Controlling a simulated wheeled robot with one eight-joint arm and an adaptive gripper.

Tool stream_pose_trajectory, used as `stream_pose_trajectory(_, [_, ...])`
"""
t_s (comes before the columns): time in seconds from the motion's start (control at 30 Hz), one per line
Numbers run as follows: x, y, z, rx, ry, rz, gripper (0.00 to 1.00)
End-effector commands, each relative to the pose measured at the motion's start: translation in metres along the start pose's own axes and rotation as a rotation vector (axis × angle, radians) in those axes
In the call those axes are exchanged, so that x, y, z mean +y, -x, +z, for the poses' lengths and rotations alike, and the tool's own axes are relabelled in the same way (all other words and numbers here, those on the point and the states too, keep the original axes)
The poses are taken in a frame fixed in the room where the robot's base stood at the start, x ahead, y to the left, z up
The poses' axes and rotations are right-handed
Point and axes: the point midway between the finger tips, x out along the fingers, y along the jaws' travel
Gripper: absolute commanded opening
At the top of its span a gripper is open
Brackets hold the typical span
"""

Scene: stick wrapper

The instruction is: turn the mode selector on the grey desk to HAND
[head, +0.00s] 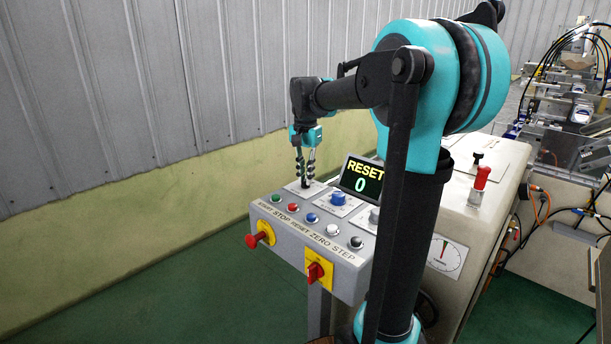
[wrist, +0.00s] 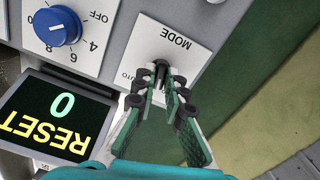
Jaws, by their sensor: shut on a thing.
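The mode selector (wrist: 161,68) is a small black knob on a white plate (wrist: 185,40) marked MODE on the grey desk (head: 338,244). In the wrist view AUTO shows partly at the plate's left, and HAND is not visible. My gripper (wrist: 165,84) points down at the selector, with its fingertips closed on the knob and hiding part of it. In the head view my gripper (head: 305,175) stands over the white plate at the desk's back left, with the dark knob (head: 305,184) between its fingertips. The knob's exact pointing direction is hard to tell.
A screen (head: 362,179) reading RESET 0 stands right of my gripper. A blue dial (head: 338,198) sits beside the mode plate. Several coloured buttons line the desk's front, with a red mushroom button (head: 257,240) and a red rotary switch (head: 316,271) on its front face.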

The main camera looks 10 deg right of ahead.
Motion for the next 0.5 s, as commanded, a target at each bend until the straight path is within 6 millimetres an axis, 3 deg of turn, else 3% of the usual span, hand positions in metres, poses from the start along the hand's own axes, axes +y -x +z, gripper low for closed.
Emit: stream_pose_trajectory(0.5, [-0.0004,0.0005,-0.0005,0.001,0.415,-0.001,0.00])
